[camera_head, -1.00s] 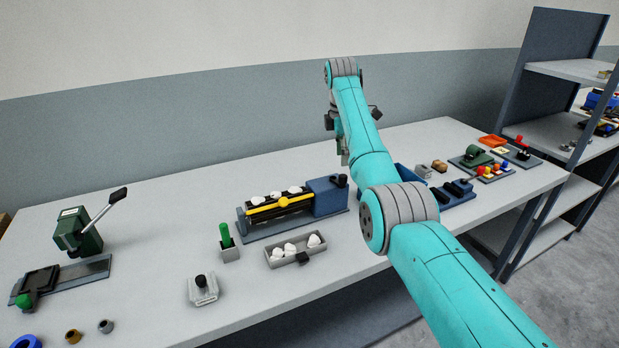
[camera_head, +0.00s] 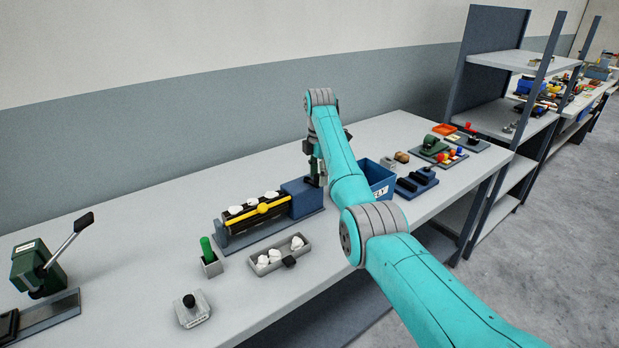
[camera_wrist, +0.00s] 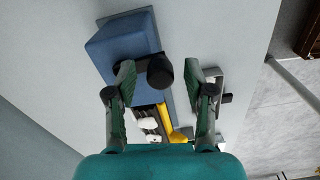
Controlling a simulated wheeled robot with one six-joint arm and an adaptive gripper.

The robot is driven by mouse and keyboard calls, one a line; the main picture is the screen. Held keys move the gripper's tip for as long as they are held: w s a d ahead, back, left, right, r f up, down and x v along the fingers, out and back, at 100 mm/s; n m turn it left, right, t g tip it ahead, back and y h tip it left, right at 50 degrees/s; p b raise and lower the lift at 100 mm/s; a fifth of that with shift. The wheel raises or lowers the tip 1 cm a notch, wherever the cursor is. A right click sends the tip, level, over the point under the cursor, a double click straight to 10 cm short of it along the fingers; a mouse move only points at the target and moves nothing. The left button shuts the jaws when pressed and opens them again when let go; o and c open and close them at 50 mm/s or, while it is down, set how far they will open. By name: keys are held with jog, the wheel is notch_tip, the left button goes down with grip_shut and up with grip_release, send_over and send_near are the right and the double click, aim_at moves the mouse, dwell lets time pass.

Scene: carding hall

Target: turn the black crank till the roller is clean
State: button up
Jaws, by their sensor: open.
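The dark roller (camera_head: 235,224) lies in a blue-grey frame on the bench, with white tufts along it and a yellow bar across it. A blue housing (camera_head: 300,198) stands at its right end. The black crank knob (camera_wrist: 160,71) shows in the wrist view beside the blue housing (camera_wrist: 122,42). My gripper (camera_wrist: 160,78) is open, with one green finger on either side of the knob; I cannot tell whether either touches it. In the head view my gripper (camera_head: 316,172) is at the housing's right end and hides most of the crank.
A grey tray (camera_head: 262,268) with white tufts and a green-handled tool (camera_head: 207,250) in a holder stand in front of the roller. A blue bin (camera_head: 379,180) is close to the right of my arm. A green lever press (camera_head: 38,268) stands far left. The rear left bench is clear.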

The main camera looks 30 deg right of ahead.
jog(key=shift+f, duration=0.35)
jog(key=shift+c, duration=0.2)
grip_shut()
jog(key=shift+a, duration=0.15)
jog(key=a+m, duration=0.1)
jog(key=m, duration=0.2)
jog(key=a+m, duration=0.1)
jog(key=m, duration=0.2)
jog(key=w+a+m, duration=0.1)
jog(key=m, duration=0.2)
jog(key=shift+a, duration=0.35)
jog(key=m, duration=0.1)
jog(key=w+m, duration=0.1)
jog(key=m, duration=0.1)
jog(key=a+m, duration=0.1)
jog(key=shift+w+a+m, duration=0.1)
jog(key=shift+w+m, duration=0.2)
jog(key=shift+m, duration=0.1)
jog(key=shift+w+a+m, duration=0.15)
jog(key=shift+w+m, duration=0.35)
jog(key=shift+m, duration=0.75)
jog(key=shift+w+a+m, duration=0.15)
jog(key=shift+w+m, duration=0.35)
jog(key=shift+m, duration=0.75)
